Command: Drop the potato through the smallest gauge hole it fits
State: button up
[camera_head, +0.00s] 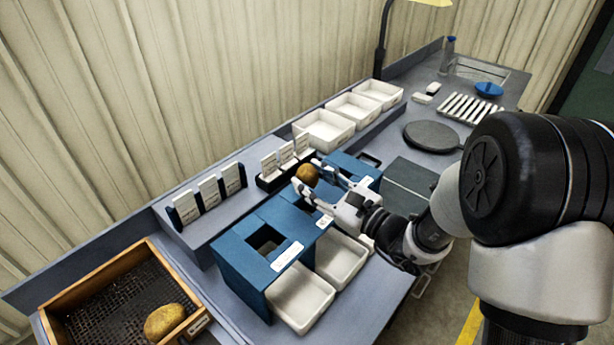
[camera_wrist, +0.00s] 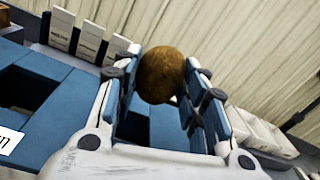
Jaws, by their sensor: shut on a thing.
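A brown potato (camera_head: 307,175) is held between the fingertips of my gripper (camera_head: 309,180), above the blue gauge stand (camera_head: 240,262). In the wrist view the potato (camera_wrist: 161,75) sits between both fingers, which are shut on it. The stand has square holes in its top; the left hole (camera_head: 266,240) shows clear in the head view. The holes near my gripper are partly hidden by the fingers. In the wrist view a dark opening (camera_wrist: 25,90) shows at the left, and blue stand surface shows below the potato. I cannot tell whether the potato is directly over a hole.
A wooden crate (camera_head: 180,258) at the lower left holds another potato (camera_head: 164,322). White trays (camera_head: 300,297) sit under the stand. White bins (camera_head: 323,130) line the back ledge, with card holders (camera_head: 209,201) beside them. A dark round plate (camera_head: 432,136) lies to the right.

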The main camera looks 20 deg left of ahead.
aim_at(327, 217)
jog(key=shift+w, duration=0.15)
notch_tip(327, 217, down, 7)
jog(key=b, duration=0.4)
jog(key=shift+s+r+b, duration=0.15)
jog(key=shift+s+b, duration=0.15)
jog(key=shift+b, duration=0.05)
jog(key=o, duration=1.2)
jog(key=shift+d, duration=0.1)
jog(key=shift+o, duration=0.2)
jog(key=c, duration=0.3)
jog(key=shift+o, duration=1.2)
jog(key=o, duration=0.6)
jog(key=shift+s+d+r+p, duration=0.25)
jog(key=shift+d+r, duration=0.1)
jog(key=shift+d, duration=0.25)
jog(key=shift+s+d+r+p, duration=0.25)
jog(key=shift+d+r, duration=0.15)
jog(key=shift+d, duration=0.25)
jog(key=shift+s+d+r+p, duration=0.25)
jog(key=shift+d+r, duration=0.1)
jog(key=shift+d, duration=0.25)
jog(key=shift+s+d+r, duration=0.15)
jog(key=shift+d+r, duration=0.2)
jog(key=shift+r, duration=0.1)
